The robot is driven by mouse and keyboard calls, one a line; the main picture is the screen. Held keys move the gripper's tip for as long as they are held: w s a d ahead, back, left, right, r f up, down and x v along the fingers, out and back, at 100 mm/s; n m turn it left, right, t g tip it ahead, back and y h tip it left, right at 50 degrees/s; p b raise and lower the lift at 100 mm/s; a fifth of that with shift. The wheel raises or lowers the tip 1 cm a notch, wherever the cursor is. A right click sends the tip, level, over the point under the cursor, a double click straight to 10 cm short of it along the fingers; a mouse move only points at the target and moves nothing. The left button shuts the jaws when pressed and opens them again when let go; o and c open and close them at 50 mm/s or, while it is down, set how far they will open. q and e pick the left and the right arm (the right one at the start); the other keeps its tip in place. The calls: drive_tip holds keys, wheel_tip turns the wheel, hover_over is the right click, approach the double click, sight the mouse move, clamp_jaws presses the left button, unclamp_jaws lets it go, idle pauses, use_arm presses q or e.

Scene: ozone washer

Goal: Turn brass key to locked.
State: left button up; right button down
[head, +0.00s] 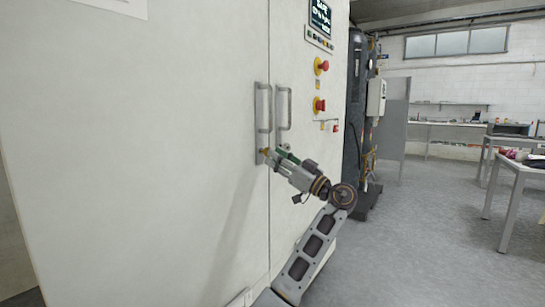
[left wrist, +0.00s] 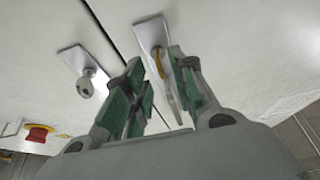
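The brass key (left wrist: 169,88) hangs from a metal lock plate (left wrist: 151,33) at the top centre of the left wrist view. In the head view the plate (head: 261,158) sits below the left door handle, with a small brass spot beside it at my gripper's tips. My left gripper (left wrist: 158,75) is open, its green-padded fingers on either side of the brass key, which lies closer to the right finger. In the head view my left gripper (head: 273,155) reaches the lock area. Contact and the key's exact angle are unclear. My right gripper is not in view.
Two door handles (head: 263,108) stand above the gripper. Red emergency buttons (head: 320,66) are on the cabinet at upper right. Open floor (head: 430,220) lies right.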

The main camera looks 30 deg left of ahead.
use_arm(q)
drive_tip(key=v, duration=0.9)
drive_tip(key=shift+d+f, duration=0.15)
